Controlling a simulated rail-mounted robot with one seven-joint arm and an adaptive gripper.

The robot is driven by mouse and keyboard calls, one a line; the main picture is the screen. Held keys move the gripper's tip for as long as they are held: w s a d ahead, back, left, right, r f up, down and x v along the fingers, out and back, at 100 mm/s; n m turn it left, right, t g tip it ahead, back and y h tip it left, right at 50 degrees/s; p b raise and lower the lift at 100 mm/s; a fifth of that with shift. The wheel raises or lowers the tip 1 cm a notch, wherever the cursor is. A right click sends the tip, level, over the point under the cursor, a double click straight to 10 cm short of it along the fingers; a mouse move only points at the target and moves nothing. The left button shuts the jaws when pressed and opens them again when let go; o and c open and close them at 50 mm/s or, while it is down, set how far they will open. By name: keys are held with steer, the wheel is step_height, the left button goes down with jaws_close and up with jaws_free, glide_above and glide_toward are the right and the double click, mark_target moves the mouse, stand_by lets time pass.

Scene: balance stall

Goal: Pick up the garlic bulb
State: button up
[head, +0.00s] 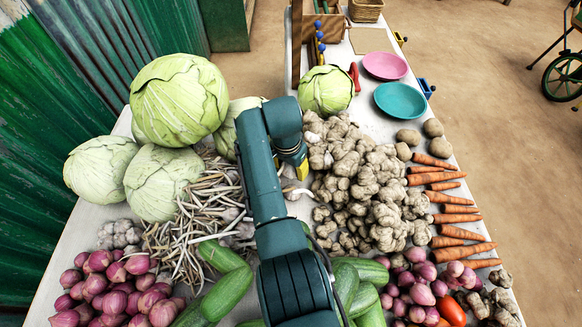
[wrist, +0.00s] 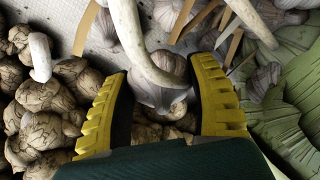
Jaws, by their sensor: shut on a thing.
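My gripper (head: 297,168) is at the gap between the garlic heap (head: 205,195) and the ginger heap (head: 350,185) in the head view. In the wrist view, my gripper (wrist: 160,82) has its yellow-edged fingers on both sides of a pale garlic bulb (wrist: 158,97) with a long curved stem, and is shut on it. The fingers hide parts of the bulb's sides. The head view does not clearly show the held bulb. Other garlic bulbs with stems lie close by at the top right of the wrist view.
Large cabbages (head: 178,100) stand at the left, and another cabbage (head: 326,90) is beyond my gripper. Knobbly ginger crowds the left of the wrist view. Pink (head: 385,65) and teal (head: 400,101) plates lie at the back right. Carrots (head: 447,197), onions and cucumbers fill the nearer table.

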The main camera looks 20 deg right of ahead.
step_height(320, 180, up, 10)
steer(key=p, duration=0.4)
